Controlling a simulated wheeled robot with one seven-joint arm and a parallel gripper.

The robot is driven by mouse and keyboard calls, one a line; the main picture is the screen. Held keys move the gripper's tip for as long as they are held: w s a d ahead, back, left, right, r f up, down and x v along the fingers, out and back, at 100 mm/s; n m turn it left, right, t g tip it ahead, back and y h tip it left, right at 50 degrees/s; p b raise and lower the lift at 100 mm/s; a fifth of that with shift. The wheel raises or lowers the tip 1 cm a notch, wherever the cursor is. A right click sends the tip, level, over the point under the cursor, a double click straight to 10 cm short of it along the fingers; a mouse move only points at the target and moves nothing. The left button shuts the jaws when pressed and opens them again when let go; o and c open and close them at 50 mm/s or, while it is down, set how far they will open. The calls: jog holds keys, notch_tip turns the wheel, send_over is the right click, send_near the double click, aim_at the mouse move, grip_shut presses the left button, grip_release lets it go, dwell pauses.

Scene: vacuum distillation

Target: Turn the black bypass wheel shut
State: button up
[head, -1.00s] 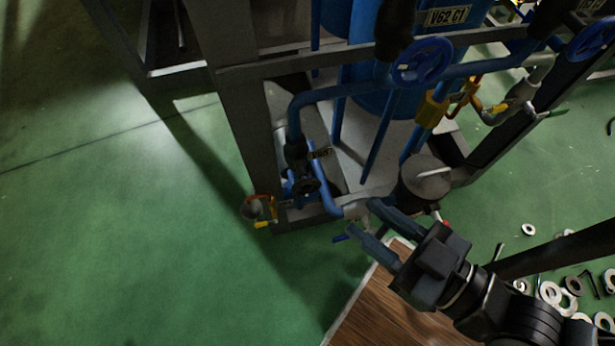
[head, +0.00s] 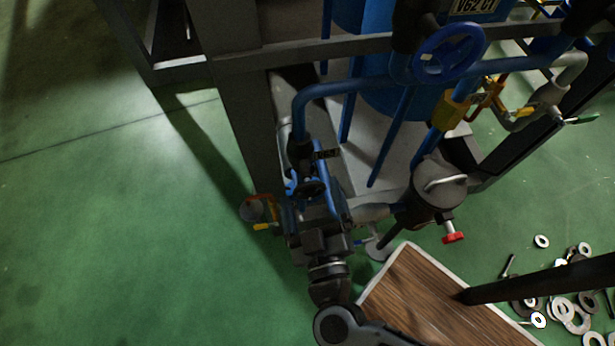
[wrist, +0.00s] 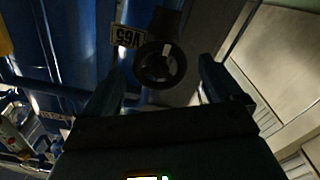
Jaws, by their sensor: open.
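The black bypass wheel (head: 312,188) is a small dark handwheel low on the blue pipework inside the frame. In the wrist view the wheel (wrist: 160,65) faces the camera, with a light mark on its rim. My gripper (head: 308,193) is open at the wheel, its blue fingers pointing toward it. In the wrist view my gripper (wrist: 164,66) has one finger on each side of the wheel, with dark gaps visible between. Whether the fingers touch the rim or how deep they reach cannot be told. A V65 tag (wrist: 128,37) sits beside the wheel.
A larger blue handwheel (head: 449,52) is above and to the right. A yellow-handled valve (head: 262,225) is close left of my gripper. A grey pot (head: 438,190) and a wooden board (head: 425,300) are to the right. Green floor (head: 120,240) on the left is clear.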

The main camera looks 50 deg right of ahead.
aim_at(309, 193)
jog(key=shift+x, duration=2.1)
jog(key=c, duration=1)
